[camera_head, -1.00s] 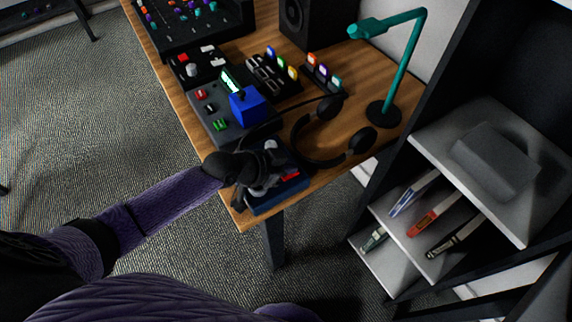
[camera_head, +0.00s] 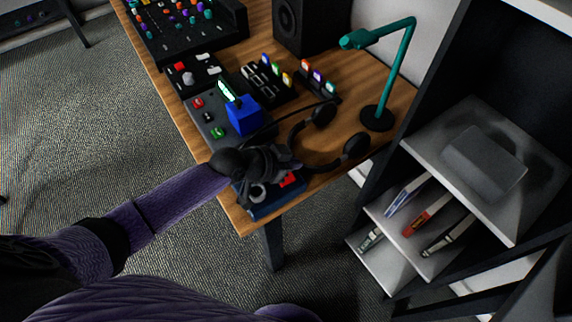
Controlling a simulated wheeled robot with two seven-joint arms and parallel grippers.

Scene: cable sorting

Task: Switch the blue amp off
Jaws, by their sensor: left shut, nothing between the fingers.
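The blue amp (camera_head: 277,206) is a dark blue box at the near corner of the wooden desk. Its top shows a red switch (camera_head: 288,180) and a pale round knob (camera_head: 258,192). My left gripper (camera_head: 284,161) reaches in from the left, over the far part of the amp. It is shut and empty, with its dark fingers beside the red switch. The gripper hides part of the amp's top, and I cannot tell whether it touches it or which way the switch is set. My right gripper is not in view.
A grey device with a bright blue block (camera_head: 243,116) stands beyond the amp. Headphones (camera_head: 322,166) lie at the right, near a teal lamp (camera_head: 402,68). Button boxes, a mixer (camera_head: 172,55) and a speaker (camera_head: 297,27) stand farther back. A shelf (camera_head: 490,160) stands right of the desk.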

